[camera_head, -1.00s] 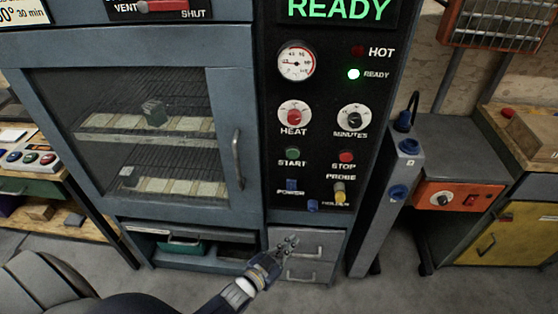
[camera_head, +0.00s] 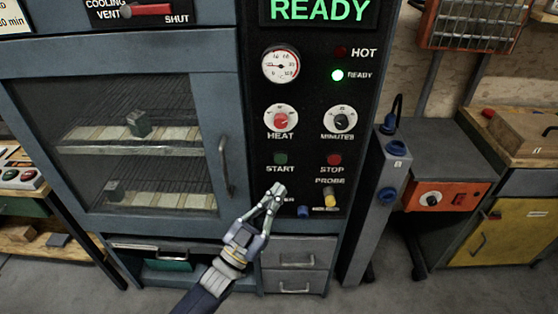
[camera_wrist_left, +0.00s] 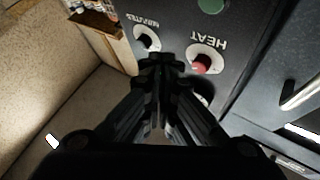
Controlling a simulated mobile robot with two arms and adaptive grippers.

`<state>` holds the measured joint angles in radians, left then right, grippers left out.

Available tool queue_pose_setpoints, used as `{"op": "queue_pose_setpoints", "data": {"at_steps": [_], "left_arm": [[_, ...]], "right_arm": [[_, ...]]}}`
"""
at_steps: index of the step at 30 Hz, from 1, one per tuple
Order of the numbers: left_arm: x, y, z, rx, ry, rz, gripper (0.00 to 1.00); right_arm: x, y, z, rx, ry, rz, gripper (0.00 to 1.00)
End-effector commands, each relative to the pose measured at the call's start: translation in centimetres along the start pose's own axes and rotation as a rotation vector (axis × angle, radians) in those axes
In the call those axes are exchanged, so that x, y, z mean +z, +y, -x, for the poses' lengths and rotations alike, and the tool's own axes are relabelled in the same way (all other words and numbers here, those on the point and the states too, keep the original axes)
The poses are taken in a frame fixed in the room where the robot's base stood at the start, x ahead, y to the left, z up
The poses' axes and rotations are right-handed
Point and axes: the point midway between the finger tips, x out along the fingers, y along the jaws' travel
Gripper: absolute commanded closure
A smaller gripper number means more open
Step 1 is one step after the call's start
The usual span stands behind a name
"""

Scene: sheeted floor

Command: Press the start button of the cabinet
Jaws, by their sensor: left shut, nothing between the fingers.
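The blue-grey cabinet (camera_head: 215,75) stands in front of me, with its glazed door shut and a black control panel (camera_head: 310,120) on the right. The green start button (camera_head: 281,158) sits under the heat dial (camera_head: 281,119), above its START label; a green round button also shows at the top of the left wrist view (camera_wrist_left: 210,4). My left gripper (camera_head: 278,188) is shut and empty. Its tips appear just below the START label in the head view, covering part of the POWER switch area. The gap to the panel is hard to judge. My right gripper is out of view.
The red stop button (camera_head: 334,159) is right of start, with the minutes dial (camera_head: 341,119) above it and a yellow probe plug (camera_head: 329,197) below. The door handle (camera_head: 224,165) stands out on the left. A grey post (camera_head: 375,210) stands to the right.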

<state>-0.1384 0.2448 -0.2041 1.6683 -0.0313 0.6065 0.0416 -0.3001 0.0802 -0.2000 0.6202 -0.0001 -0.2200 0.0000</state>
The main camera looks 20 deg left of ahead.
Motion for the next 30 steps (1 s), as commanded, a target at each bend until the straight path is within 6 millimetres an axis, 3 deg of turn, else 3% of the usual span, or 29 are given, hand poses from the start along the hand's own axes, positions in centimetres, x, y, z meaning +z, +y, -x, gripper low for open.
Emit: {"op": "queue_pose_setpoints", "data": {"at_steps": [8, 21, 30], "left_arm": [[0.8, -0.6, -0.7, 0.0, 0.0, -0.002, 1.0], [3.9, -3.5, -4.8, 0.0, -0.001, -0.002, 1.0], [4.6, -4.5, -6.1, -0.001, -0.002, 0.0, 1.0]], "right_arm": [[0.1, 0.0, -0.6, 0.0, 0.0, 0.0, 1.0], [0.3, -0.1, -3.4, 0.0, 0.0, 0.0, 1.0], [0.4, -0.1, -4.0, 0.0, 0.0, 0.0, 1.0]]}}
